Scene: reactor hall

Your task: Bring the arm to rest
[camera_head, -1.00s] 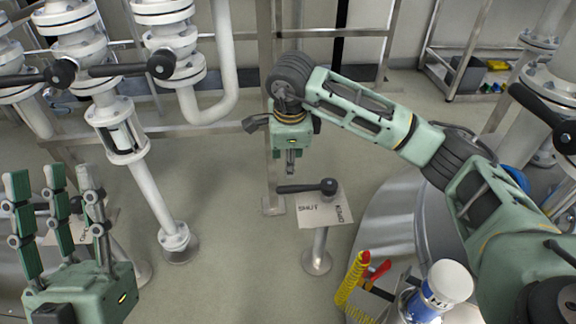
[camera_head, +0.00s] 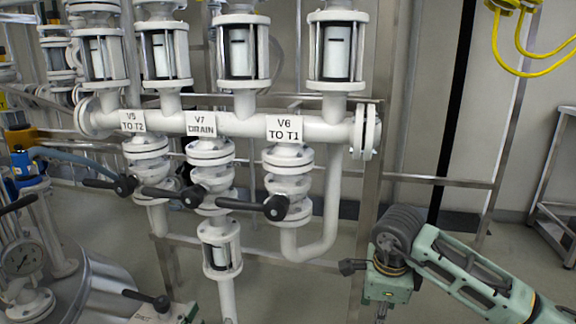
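My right arm (camera_head: 470,275) comes in from the lower right. Its dark wrist joint and green gripper body stand in front of the steel frame. My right gripper (camera_head: 380,314) hangs down at the bottom edge, its fingers mostly cut off, with nothing seen in it. Of my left gripper only a small green tip (camera_head: 188,314) seems to show at the bottom left, close to a black lever (camera_head: 148,299) with a pale card. Its other fingers are out of view, so I cannot tell how far they are apart.
A white pipe manifold (camera_head: 240,126) spans the left and middle, with black-handled valves labelled V5, V7 (camera_head: 201,124) and V6 (camera_head: 285,128). A yellow hose (camera_head: 515,62) hangs at upper right. Floor is open between the frame and rear wall.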

